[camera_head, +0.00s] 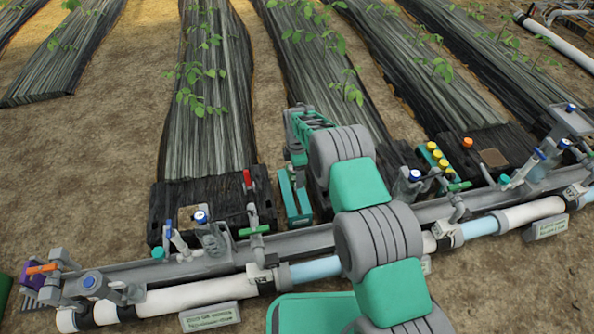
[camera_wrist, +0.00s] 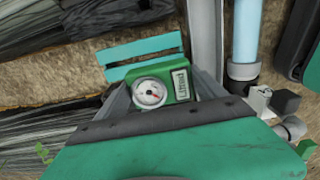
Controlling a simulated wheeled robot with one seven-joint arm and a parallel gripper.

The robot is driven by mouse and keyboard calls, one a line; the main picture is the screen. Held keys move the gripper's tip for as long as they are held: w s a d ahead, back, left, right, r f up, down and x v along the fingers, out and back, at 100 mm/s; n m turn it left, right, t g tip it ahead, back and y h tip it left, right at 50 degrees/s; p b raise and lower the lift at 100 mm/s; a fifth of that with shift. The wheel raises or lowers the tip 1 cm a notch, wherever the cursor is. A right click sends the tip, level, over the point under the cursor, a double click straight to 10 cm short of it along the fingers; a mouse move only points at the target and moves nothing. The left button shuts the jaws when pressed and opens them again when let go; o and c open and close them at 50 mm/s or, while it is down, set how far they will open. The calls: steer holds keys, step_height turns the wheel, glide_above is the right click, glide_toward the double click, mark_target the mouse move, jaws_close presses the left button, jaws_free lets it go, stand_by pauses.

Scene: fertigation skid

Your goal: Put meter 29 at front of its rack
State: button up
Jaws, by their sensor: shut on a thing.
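A pale label beside the dial is too small to read surely, so I cannot confirm the number 29. A teal rack (camera_wrist: 139,50) lies just beyond the meter in the wrist view; whether they touch is unclear. In the head view the teal rack (camera_head: 293,197) stands at the bed's end, below my gripper (camera_head: 297,160). The meter cannot be made out there.
A grey rail (camera_head: 300,240) and white pipe (camera_head: 195,297) with valves run across the front. A red-handled valve (camera_head: 249,185) stands left of the rack. Black boxes (camera_head: 155,215) end the film-covered beds. Bare soil (camera_head: 85,150) lies open at left.

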step_height(320, 180, down, 9)
steer(key=b, duration=0.5)
steer(key=shift+f+b, duration=0.4)
steer(key=shift+b, duration=0.15)
steer(key=shift+c, duration=0.6)
steer(key=shift+s+d+f, duration=0.1)
steer(key=shift+s+f, duration=0.1)
steer(key=shift+f, duration=0.45)
steer(key=c, duration=0.4)
steer(key=shift+s+f+b, duration=0.2)
steer(key=shift+f+b, duration=0.1)
steer(key=shift+f, duration=0.4)
steer(key=shift+c, duration=0.2)
steer(key=shift+s+d, duration=0.2)
steer(key=shift+s, duration=0.1)
steer(key=shift+d+f, duration=0.1)
steer(key=shift+f, duration=0.1)
steer(key=o, duration=2)
steer(key=shift+w+r, duration=0.25)
steer(key=shift+w, duration=0.05)
